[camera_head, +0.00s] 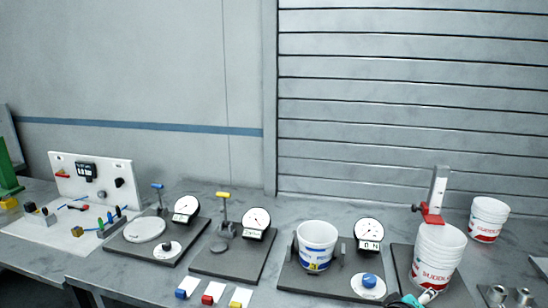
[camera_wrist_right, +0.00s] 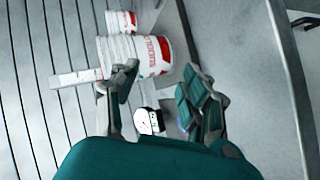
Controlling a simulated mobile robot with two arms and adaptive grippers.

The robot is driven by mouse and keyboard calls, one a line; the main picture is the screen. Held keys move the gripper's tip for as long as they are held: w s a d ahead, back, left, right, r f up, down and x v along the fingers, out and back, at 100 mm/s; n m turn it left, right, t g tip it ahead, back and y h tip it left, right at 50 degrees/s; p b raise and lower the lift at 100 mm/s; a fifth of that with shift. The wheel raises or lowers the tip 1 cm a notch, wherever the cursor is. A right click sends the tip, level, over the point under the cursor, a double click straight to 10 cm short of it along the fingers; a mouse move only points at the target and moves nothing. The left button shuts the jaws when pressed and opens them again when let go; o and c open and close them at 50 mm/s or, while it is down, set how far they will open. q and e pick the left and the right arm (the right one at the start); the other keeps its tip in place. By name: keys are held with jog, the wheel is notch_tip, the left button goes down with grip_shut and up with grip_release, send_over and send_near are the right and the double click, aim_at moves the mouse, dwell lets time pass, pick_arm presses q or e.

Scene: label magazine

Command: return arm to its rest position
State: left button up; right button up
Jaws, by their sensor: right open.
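My right gripper (camera_head: 412,300) shows only in part at the bottom edge of the head view, just in front of a white bucket with red lettering (camera_head: 438,256). In the right wrist view my right gripper (camera_wrist_right: 158,84) is open, with its two fingers well apart and nothing held between them. The same bucket (camera_wrist_right: 150,52) is beyond the fingertips there; whether a finger touches it I cannot tell. A white dial (camera_wrist_right: 150,121) shows between the fingers, lower down. My left gripper is in neither view.
A red clamp on a grey post (camera_head: 434,209) rises behind the bucket. A second bucket (camera_head: 489,218) stands at the back right. A bucket with blue and yellow marks (camera_head: 316,245) and a dial gauge (camera_head: 369,234) stand left of the gripper. Metal cylinders (camera_head: 497,294) sit at the right.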

jog(key=s+a+f+g+y, duration=0.1)
jog(key=s+a+f+y, duration=0.15)
jog(key=s+f, duration=0.6)
jog(key=s+a+f+m+g+y, duration=0.1)
jog(key=s+a+f+y, duration=0.15)
jog(key=s, duration=0.45)
jog(key=s+a+f+m+g+y, duration=0.1)
jog(key=s+a+f+g+y, duration=0.2)
jog(key=s, duration=0.4)
jog(key=s+a+f+m+y, duration=0.1)
jog(key=s+a+y, duration=0.1)
jog(key=s+a, duration=0.3)
jog(key=s+f+g+b, duration=0.1)
jog(key=s+f+b, duration=0.15)
jog(key=f, duration=1.45)
jog(key=s+f+b, duration=0.1)
jog(key=f+b, duration=0.2)
jog(key=f, duration=1.3)
pick_arm(q)
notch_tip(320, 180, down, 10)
jog(key=b, duration=0.4)
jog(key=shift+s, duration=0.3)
pick_arm(e)
jog(key=s+d+f+g, duration=0.1)
jog(key=s+d+f, duration=0.2)
jog(key=s+f, duration=1.3)
notch_tip(320, 180, down, 4)
jog(key=shift+d+r+n, duration=0.2)
jog(key=shift+n, duration=0.2)
